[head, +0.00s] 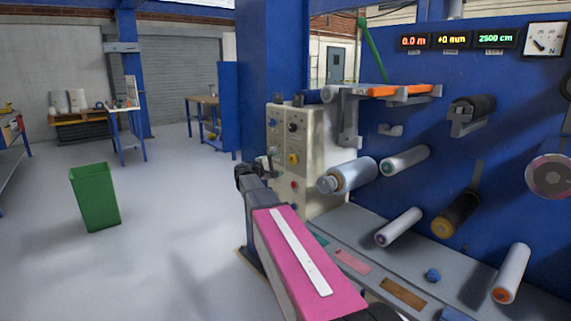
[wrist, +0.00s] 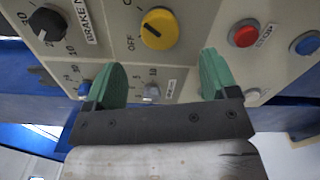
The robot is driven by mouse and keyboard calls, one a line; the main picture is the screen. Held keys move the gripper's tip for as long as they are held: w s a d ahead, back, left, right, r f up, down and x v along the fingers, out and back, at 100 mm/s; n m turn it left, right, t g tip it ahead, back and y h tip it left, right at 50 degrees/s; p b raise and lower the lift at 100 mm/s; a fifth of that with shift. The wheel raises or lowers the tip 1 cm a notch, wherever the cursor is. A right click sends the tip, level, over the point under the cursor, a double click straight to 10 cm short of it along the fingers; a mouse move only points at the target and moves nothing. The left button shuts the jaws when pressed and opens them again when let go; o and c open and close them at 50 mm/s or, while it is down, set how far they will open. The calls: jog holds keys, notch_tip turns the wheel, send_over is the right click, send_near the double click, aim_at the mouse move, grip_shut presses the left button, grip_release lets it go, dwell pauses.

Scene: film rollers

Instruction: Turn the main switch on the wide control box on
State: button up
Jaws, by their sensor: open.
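The cream control box (head: 313,160) stands in front of the blue machine panel in the head view. Its face (wrist: 190,35) fills the top of the wrist view. The main switch is a yellow round knob (wrist: 160,29), with "OFF" printed beside it; it also shows in the head view (head: 293,159). My gripper (wrist: 160,65) has two green fingers, apart and empty. The knob lies just beyond the gap between the fingertips, with no clear contact. In the head view my gripper (head: 262,164) is left of the box face.
A black "BRAKE" knob (wrist: 47,23) and a red button (wrist: 243,33) flank the yellow knob. A blue button (wrist: 307,43) and small switches are nearby. Rollers (head: 346,176) jut out right of the box. A green bin (head: 97,197) stands left on open floor.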

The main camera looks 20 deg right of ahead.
jog(key=v, duration=0.3)
jog(key=shift+a, duration=0.15)
jog(key=shift+s, duration=0.1)
jog(key=s+a+f+m+g+y, duration=0.15)
jog(key=s+f+y, duration=0.25)
jog(key=s+f, duration=0.5)
jog(key=s+a+f+m+g+y, duration=0.15)
jog(key=s+f+y, duration=0.35)
jog(key=f, duration=0.7)
jog(key=s+a+f+m+g+y, duration=0.1)
jog(key=s+a+f+y, duration=0.3)
jog(key=s, duration=0.4)
jog(key=s+a+f+m+g+y, duration=0.2)
jog(key=s+a+f+m+y, duration=0.1)
jog(key=s+a+f, duration=0.3)
jog(key=shift+s+f+y, duration=0.5)
jog(key=shift+s+f, duration=0.05)
jog(key=shift+s, duration=0.4)
jog(key=shift+a, duration=0.1)
